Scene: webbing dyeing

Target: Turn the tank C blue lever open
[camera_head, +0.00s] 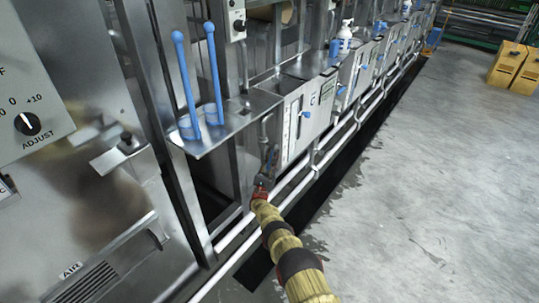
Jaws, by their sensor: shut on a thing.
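Tank C (295,135) is a steel box with a letter C on its front, in the near part of the tank row. My gripper (266,178) is at the lower left edge of this tank, low beside the white pipes. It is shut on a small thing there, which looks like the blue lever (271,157). The lever is small and partly hidden by the gripper, so its angle is hard to tell. A separate small blue handle (307,114) shows on the tank's front.
A steel shelf (230,123) with two upright blue rods (215,70) stands at the left. White pipes (318,157) run along the tanks' feet above a dark floor channel. Yellow boxes (508,64) stand far right. The concrete floor (420,190) at right is clear.

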